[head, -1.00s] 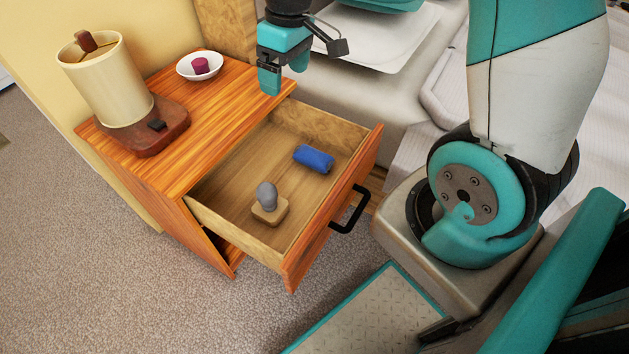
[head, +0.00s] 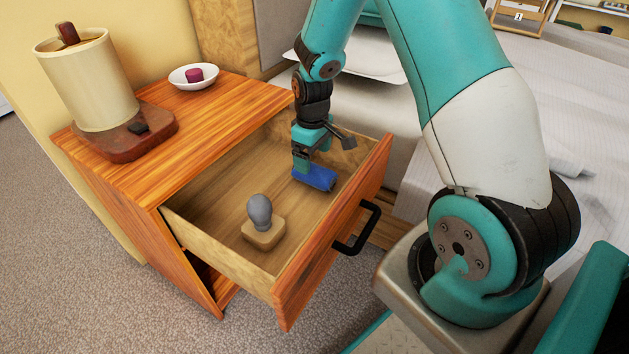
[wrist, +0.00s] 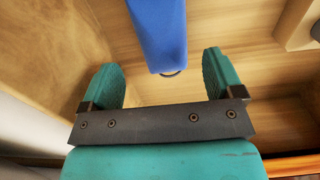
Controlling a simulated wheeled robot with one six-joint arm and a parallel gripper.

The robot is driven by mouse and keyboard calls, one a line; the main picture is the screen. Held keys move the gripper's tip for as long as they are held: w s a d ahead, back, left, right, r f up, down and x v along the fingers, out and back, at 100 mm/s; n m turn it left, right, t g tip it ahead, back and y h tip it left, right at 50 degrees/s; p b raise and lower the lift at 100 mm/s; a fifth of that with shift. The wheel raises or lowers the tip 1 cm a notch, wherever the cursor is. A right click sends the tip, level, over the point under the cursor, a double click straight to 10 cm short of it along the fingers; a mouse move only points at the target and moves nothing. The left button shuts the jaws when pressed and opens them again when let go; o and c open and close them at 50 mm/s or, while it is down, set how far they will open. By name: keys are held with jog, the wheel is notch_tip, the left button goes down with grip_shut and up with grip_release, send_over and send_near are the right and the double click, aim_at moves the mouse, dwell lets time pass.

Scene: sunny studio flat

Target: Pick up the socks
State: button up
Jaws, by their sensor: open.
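The socks, a rolled blue bundle (head: 314,178), lie in the open drawer (head: 205,200) of the wooden nightstand, near its far right corner. My gripper (head: 301,165) is down in the drawer at the socks and partly hides them in the head view. In the wrist view the blue bundle (wrist: 160,32) lies ahead of my open gripper (wrist: 165,78), lined up between the two teal fingers with its near end just beyond the fingertips. Nothing is held.
A grey-knobbed wooden object (head: 263,230) stands in the drawer, left of the socks. The drawer front with its black handle (head: 357,228) faces right. A lamp (head: 95,85) and a white bowl (head: 193,77) holding a purple item stand on the nightstand. The bed is behind.

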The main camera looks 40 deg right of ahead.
aim_at(314, 166)
jog(key=f+b, duration=0.1)
jog(key=f, duration=0.1)
jog(key=f+b, duration=0.1)
jog(key=f, duration=0.1)
jog(key=f+b, duration=0.1)
jog(key=f, duration=0.1)
jog(key=shift+s+f, duration=0.1)
jog(key=shift+s, duration=0.15)
jog(key=c, duration=1)
jog(key=shift+r, duration=0.2)
